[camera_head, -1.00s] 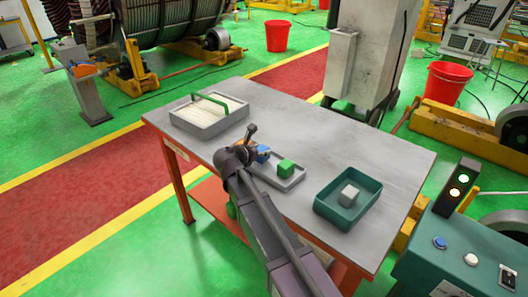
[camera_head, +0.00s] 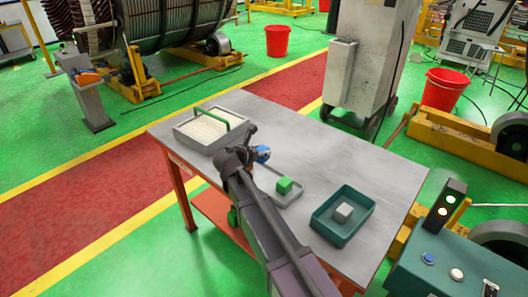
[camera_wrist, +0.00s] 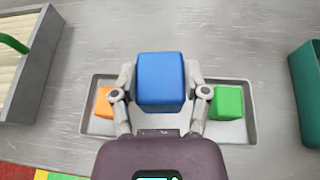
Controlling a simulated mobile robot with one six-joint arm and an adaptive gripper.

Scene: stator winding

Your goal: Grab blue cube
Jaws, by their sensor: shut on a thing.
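The blue cube (camera_wrist: 161,80) is between the two fingers of my gripper (camera_wrist: 161,88) in the wrist view. The fingers touch its left and right sides, and the gripper is shut on it. The cube looks large and close to the camera, above the shallow grey tray (camera_wrist: 238,135). In the head view the blue cube (camera_head: 262,154) shows at the end of my gripper (camera_head: 258,155), partly hidden by the arm. The cube's underside is hidden.
In the shallow tray are a green cube (camera_wrist: 227,102) on the right and an orange cube (camera_wrist: 104,103) on the left. A teal bin (camera_head: 319,222) with a grey cube (camera_head: 344,212) stands to the right. A grey box with a green handle (camera_head: 212,119) stands at the back left. The table's back right is clear.

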